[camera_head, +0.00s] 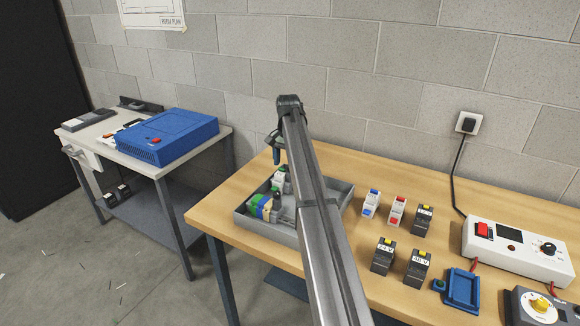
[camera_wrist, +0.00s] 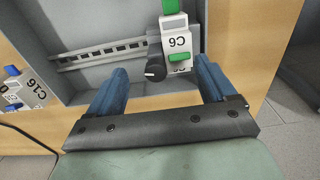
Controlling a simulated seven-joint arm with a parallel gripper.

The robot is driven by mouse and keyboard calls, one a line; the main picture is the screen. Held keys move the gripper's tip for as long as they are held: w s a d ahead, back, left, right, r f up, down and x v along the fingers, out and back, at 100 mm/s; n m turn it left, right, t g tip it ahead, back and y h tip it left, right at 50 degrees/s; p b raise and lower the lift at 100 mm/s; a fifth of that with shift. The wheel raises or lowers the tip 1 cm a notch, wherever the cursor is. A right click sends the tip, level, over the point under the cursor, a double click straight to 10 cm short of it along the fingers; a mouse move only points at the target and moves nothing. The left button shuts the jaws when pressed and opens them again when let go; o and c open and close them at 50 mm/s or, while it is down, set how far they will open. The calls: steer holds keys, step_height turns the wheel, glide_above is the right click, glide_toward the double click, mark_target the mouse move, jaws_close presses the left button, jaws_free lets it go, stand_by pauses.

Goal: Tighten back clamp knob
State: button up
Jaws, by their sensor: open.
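The black clamp knob (camera_wrist: 155,62) with a white mark shows in the wrist view, beside a white module marked C6 (camera_wrist: 180,42) with green parts. My gripper (camera_wrist: 162,67) is open, its two blue fingers apart on either side of the knob and the module's lower end. I cannot tell whether a finger touches either. In the head view my gripper (camera_head: 279,156) points down over the back of the grey tray (camera_head: 246,222). My arm hides much of the tray there, and the knob is not clearly told apart.
A slotted metal rail (camera_wrist: 95,53) runs left of the knob. Several loose modules, such as a red-white one (camera_head: 397,210), stand right of the tray. A blue holder (camera_head: 462,289) and a white power box (camera_head: 519,250) are farther right. A blue case (camera_head: 168,137) lies on the side table.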

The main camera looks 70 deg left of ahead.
steer(key=shift+o, duration=0.3)
steer(key=shift+r, duration=0.2)
steer(key=shift+r, duration=3.35)
